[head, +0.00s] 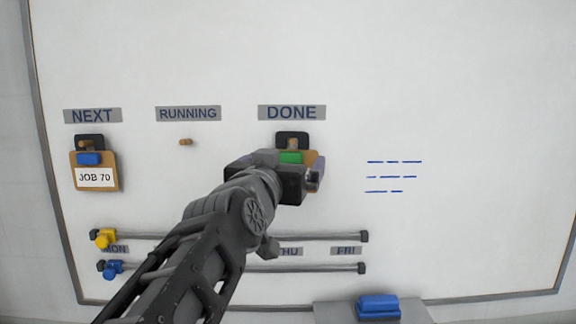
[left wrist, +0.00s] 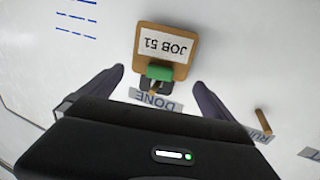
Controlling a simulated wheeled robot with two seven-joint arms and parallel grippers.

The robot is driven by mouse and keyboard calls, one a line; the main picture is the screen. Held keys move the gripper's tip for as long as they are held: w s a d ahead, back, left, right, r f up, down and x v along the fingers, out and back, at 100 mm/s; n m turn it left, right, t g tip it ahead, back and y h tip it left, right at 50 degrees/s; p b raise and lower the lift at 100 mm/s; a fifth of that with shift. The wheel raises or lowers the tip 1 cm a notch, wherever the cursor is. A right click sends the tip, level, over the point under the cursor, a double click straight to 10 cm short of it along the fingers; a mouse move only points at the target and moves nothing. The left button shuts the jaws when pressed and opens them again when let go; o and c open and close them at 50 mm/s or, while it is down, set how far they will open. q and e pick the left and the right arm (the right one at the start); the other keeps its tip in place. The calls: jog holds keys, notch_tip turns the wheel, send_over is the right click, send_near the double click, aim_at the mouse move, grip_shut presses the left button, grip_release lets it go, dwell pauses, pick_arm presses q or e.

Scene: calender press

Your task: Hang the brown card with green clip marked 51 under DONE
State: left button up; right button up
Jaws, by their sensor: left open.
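The brown card with the green clip (head: 291,157) is at the peg under the DONE label (head: 292,112), mostly hidden behind my left gripper in the head view. In the left wrist view the card (left wrist: 185,65) shows upside down, marked JOB 51, with its dark hanger at a peg by the DONE label (left wrist: 156,99). My left gripper (head: 303,180) is in front of the card. In the left wrist view its two fingers (left wrist: 158,82) are apart, one on each side of the card's clip end, with gaps between them and the card. My right gripper is out of view.
A brown card with a blue clip (head: 95,178), marked JOB 70, hangs under NEXT (head: 92,116). The RUNNING peg (head: 186,142) is bare. Two rails with a yellow slider (head: 104,238) and a blue slider (head: 112,268) run below. A blue eraser-like block (head: 378,306) sits on a ledge.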

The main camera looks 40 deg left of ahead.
pick_arm(q)
jog(key=b+v, duration=0.1)
jog(key=v, duration=0.3)
jog(key=shift+s+d, duration=0.15)
jog(key=shift+s, duration=0.2)
